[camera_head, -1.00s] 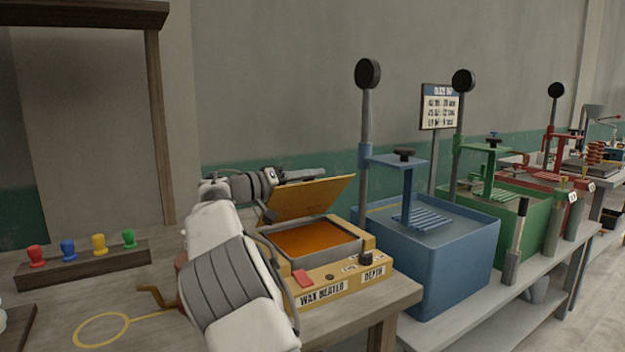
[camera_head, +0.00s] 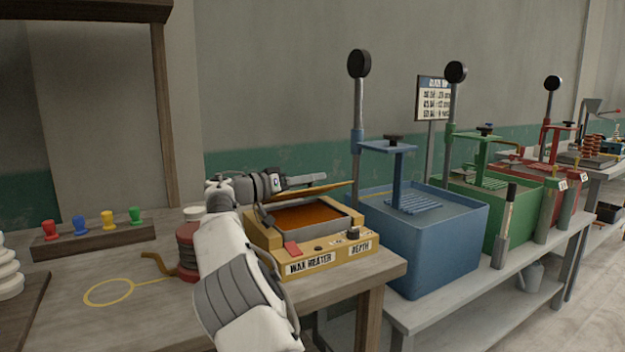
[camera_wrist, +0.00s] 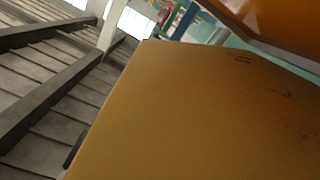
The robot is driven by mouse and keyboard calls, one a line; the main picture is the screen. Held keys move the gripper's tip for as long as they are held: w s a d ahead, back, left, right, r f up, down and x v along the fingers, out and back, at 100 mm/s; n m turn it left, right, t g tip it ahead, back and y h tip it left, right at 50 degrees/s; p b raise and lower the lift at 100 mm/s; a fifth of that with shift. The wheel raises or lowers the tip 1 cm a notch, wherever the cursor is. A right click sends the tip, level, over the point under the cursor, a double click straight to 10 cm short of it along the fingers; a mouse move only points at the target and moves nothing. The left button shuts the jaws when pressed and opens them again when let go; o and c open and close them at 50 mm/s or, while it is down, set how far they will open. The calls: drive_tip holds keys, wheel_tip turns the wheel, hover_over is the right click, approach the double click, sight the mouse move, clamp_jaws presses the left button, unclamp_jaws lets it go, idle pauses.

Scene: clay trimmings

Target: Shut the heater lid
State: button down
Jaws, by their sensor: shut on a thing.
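The wax heater (camera_head: 318,262) is a yellow box on the wooden bench, with a pan of orange-brown wax (camera_head: 300,219) in its top. Its yellow lid (camera_head: 325,189) is tilted at a low angle above the pan, with a gap at the front. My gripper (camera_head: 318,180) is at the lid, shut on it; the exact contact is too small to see. In the wrist view a broad stained yellow surface, apparently the lid (camera_wrist: 200,110), fills much of the picture. The fingertips do not show there.
Right of the heater stand a blue bin (camera_head: 425,250), a green bin (camera_head: 515,215) and a red bin, each with a press. A rack of coloured knobs (camera_head: 95,236) and a dark red cylinder (camera_head: 188,250) are on the left. A yellow ring (camera_head: 108,293) marks bare bench.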

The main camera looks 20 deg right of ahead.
drive_tip(key=shift+s+f+m, duration=0.2)
drive_tip(key=shift+f+m, duration=0.1)
idle(0.4)
drive_tip(key=c, duration=0.6)
unclamp_jaws()
drive_tip(key=shift+a, duration=0.1)
drive_tip(key=s+a+p, duration=0.3)
drive_tip(key=a+p, duration=0.1)
drive_tip(key=a, duration=1.3)
drive_tip(key=shift+s, duration=0.2)
